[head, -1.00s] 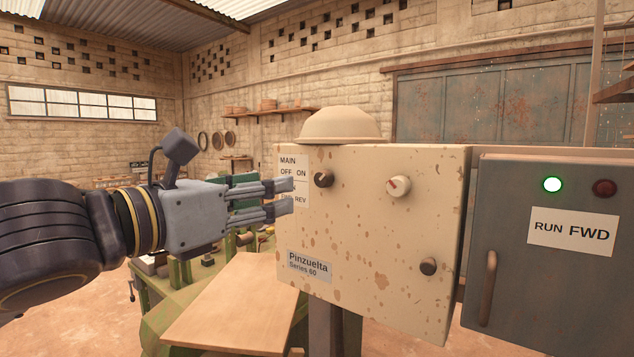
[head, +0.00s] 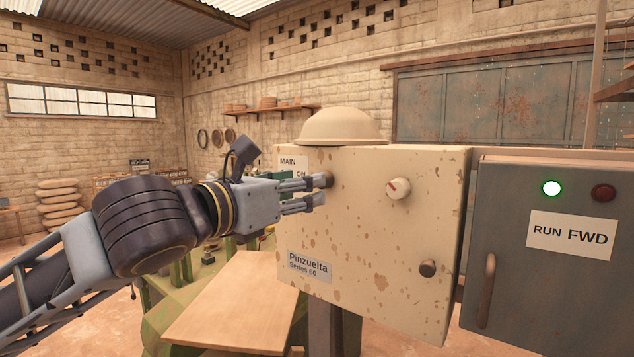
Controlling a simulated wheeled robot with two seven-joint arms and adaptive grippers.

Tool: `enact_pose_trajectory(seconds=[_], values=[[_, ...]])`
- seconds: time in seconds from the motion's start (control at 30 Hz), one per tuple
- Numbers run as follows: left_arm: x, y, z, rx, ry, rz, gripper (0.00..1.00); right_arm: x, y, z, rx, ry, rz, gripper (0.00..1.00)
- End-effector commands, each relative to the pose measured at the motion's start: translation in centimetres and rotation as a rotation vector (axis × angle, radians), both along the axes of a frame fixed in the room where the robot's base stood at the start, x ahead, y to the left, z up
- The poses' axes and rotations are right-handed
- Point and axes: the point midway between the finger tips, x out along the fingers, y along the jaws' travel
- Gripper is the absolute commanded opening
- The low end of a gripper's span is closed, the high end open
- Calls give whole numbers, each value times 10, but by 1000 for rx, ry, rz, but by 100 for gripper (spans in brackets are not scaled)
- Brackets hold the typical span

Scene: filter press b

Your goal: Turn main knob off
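The beige control box has a dark main knob (head: 326,180) at its upper left, by the "MAIN OFF ON" label (head: 287,162). The knob is partly hidden by my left gripper's upper finger. My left gripper (head: 322,191) comes in from the left, its two fingers spaced apart with nothing seen between them. The upper fingertip overlaps the knob in the picture; I cannot tell whether they touch. The lower finger lies below the knob, in front of the box face. My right gripper is not in view.
A white knob with a red mark (head: 398,188) and a lower dark knob (head: 428,269) are on the same beige box (head: 365,240). A grey cabinet (head: 548,280) at right has a lit green lamp (head: 551,188) and a "RUN FWD" sign. A wooden board (head: 235,310) lies below.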

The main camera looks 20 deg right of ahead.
Motion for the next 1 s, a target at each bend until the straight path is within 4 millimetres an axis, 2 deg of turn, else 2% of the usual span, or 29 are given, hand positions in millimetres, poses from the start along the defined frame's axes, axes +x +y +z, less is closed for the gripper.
enact_pose_trajectory(seconds=[0.53,1.0], values=[[29,-38,0,-1,2,-2,50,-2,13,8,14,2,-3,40],[35,-45,0,0,0,0,50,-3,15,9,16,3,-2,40]])
